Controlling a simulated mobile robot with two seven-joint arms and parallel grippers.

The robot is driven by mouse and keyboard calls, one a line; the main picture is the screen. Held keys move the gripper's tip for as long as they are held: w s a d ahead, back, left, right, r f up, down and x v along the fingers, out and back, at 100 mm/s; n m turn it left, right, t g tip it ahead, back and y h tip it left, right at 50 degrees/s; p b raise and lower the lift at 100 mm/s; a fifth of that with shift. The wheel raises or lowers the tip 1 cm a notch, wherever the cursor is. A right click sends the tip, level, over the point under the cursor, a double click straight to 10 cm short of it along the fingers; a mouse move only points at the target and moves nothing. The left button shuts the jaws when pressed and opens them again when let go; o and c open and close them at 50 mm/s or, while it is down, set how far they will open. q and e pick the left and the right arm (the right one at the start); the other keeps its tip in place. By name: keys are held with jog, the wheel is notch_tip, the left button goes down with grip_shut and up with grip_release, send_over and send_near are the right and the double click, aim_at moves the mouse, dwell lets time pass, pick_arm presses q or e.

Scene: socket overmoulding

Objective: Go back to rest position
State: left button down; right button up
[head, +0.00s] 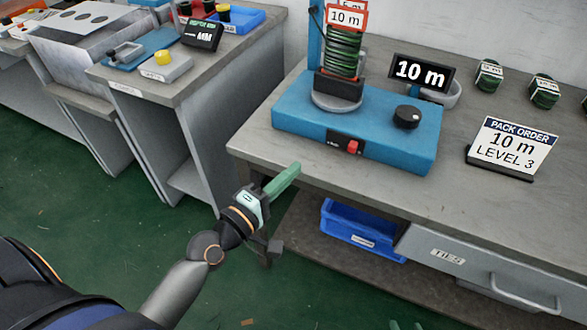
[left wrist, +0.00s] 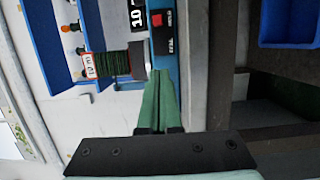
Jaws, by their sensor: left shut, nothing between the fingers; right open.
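My left gripper (head: 297,168) is shut and empty. Its green fingers reach up and right, beside the front left part of the grey workbench (head: 262,150). In the left wrist view the two green fingers of the left gripper (left wrist: 160,72) lie together with nothing between them. My right gripper (head: 405,325) shows only as two green fingertips, set apart, at the bottom edge of the head view. Nothing is seen between them.
A blue winding machine (head: 290,120) with a green coil (head: 343,55) stands on the bench. A pack order sign (head: 510,145) is to its right. A blue bin (head: 350,228) sits below the bench. Green floor (head: 100,210) lies open at left.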

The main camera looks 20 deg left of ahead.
dwell(0.3)
pick_arm(q)
jog(key=s+d+f+m+g+y, duration=0.15)
jog(key=s+f+m+g, duration=0.25)
jog(key=s+f+m, duration=0.45)
jog(key=s+d+f+m+g, duration=0.35)
jog(key=s+f+m, duration=0.25)
jog(key=f+m, duration=0.45)
jog(key=a+r+n+y+p, duration=0.1)
jog(key=a+r+n+p, duration=0.1)
jog(key=r+p, duration=1)
jog(key=a+p, duration=0.1)
jog(key=p, duration=0.4)
jog(key=shift+s+a+r+p, duration=0.2)
jog(key=shift+s+a+p, duration=0.15)
jog(key=shift+s, duration=0.05)
pick_arm(e)
notch_tip(320, 180, up, 13)
jog(key=s+d, duration=0.1)
jog(key=d, duration=0.1)
jog(key=shift+s+d+r+m+h, duration=0.15)
jog(key=shift+s+d+m+h, duration=0.15)
jog(key=shift+m+h, duration=0.1)
pick_arm(q)
jog(key=shift+g, duration=0.25)
